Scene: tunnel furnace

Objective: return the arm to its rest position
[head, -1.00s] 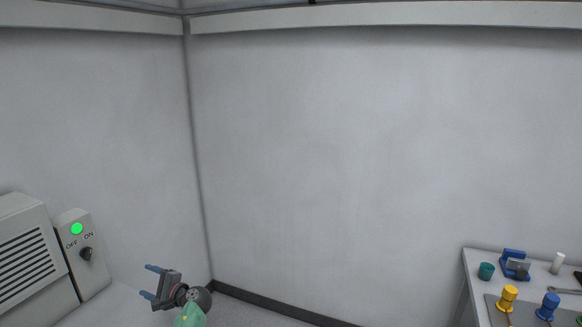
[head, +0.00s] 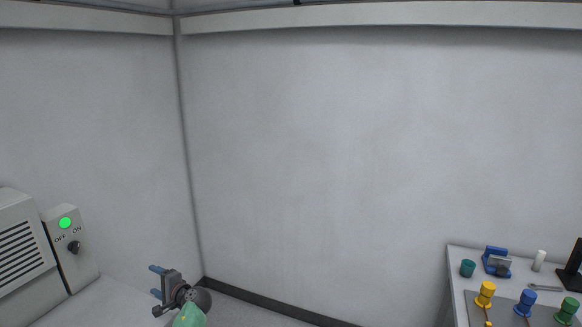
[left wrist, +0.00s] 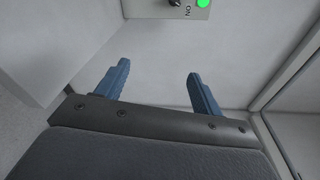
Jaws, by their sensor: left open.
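My left gripper (head: 156,281) shows low in the head view, over the light surface beside the control box. Its two blue fingers are apart with nothing between them. The left wrist view also shows the open fingers (left wrist: 155,88), pointing toward the box with the switch (left wrist: 176,3). A gap lies between the fingers and that box. My right gripper is in neither view.
The control box (head: 82,270) has a lit green lamp (head: 65,223) and a black knob (head: 74,247). A vented housing (head: 15,275) stands left of it. Bare walls fill the middle.

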